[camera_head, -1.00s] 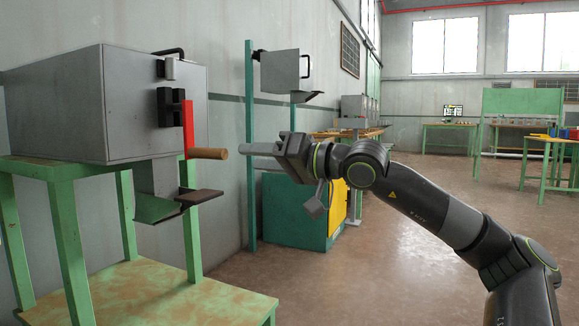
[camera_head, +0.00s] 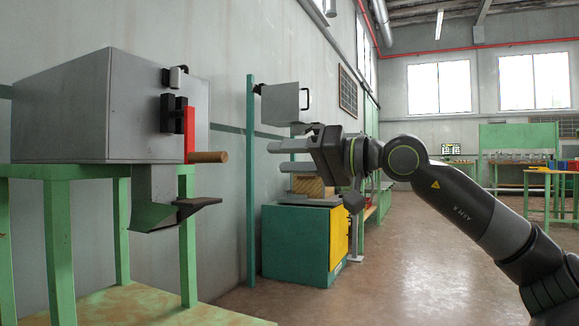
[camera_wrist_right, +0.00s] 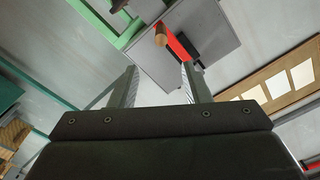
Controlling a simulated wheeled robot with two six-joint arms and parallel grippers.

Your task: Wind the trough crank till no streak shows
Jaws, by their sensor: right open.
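The crank has a red arm (camera_head: 189,135) and a wooden handle (camera_head: 208,157) that sticks out to the right. It is mounted on the front of a grey metal box (camera_head: 62,110), with the red arm pointing down. My right gripper (camera_head: 276,157) is open and empty, to the right of the handle and apart from it. In the right wrist view, the handle (camera_wrist_right: 161,36) and red arm (camera_wrist_right: 180,47) lie beyond the open fingers (camera_wrist_right: 160,70). A grey chute (camera_head: 150,200) hangs under the box. I cannot make out a streak. My left gripper is not in view.
The box stands on a green table frame (camera_head: 60,235) with a worn lower shelf (camera_head: 160,305). A dark ledge (camera_head: 197,203) juts out below the handle. Behind my gripper stands a teal and yellow cabinet (camera_head: 295,243). The floor to the right is open.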

